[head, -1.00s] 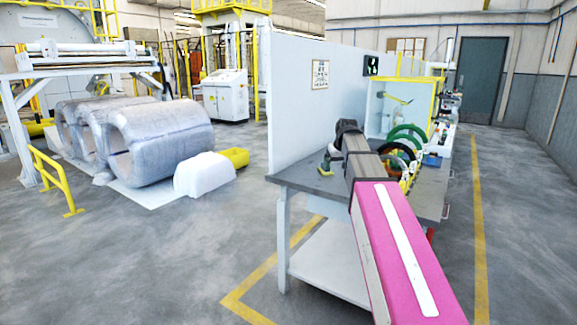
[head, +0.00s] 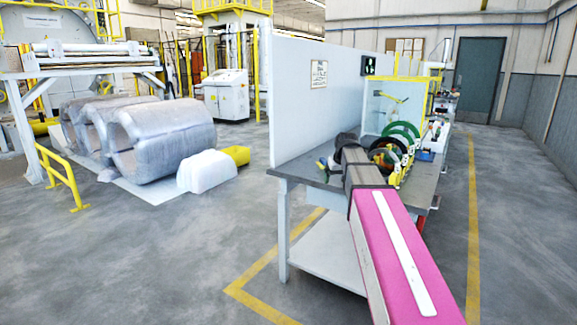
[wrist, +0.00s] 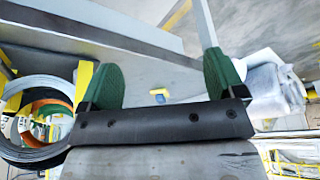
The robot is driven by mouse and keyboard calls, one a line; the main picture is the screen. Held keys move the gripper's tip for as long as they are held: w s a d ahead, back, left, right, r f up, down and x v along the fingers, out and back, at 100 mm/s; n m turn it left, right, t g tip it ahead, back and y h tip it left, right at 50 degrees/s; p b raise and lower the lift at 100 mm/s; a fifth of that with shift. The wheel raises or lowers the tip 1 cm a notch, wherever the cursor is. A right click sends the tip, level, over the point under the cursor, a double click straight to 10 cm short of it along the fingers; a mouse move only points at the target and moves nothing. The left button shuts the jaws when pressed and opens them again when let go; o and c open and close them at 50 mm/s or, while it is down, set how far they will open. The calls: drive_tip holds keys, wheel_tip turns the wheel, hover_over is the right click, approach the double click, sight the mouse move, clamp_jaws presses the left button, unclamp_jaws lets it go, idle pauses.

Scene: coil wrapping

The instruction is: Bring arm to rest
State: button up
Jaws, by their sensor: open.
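My arm (head: 395,250), with its pink cover, reaches forward over the grey workbench (head: 300,171) in the head view. Its dark far end is above the bench, among the things there. In the wrist view my gripper (wrist: 163,80) has its two green finger pads spread wide apart, with nothing held between them. A small yellow and blue thing (wrist: 158,96) shows beyond the gap, apart from the fingers. The fingertips are hard to make out in the head view.
Green rings (head: 402,134) and other rings stand along the bench behind my arm. A white partition (head: 320,110) runs along its left side. Large wrapped coils (head: 165,138) lie on the floor at left.

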drive_tip(key=s+f+m+g, duration=0.2)
drive_tip(key=s+f+g, duration=0.2)
drive_tip(key=s+f, duration=2.2)
wheel_tip(320, 180, down, 4)
drive_tip(key=shift+s+a+r+h, duration=0.1)
drive_tip(key=shift+s+a+h, duration=0.15)
drive_tip(key=shift+a+h, duration=0.15)
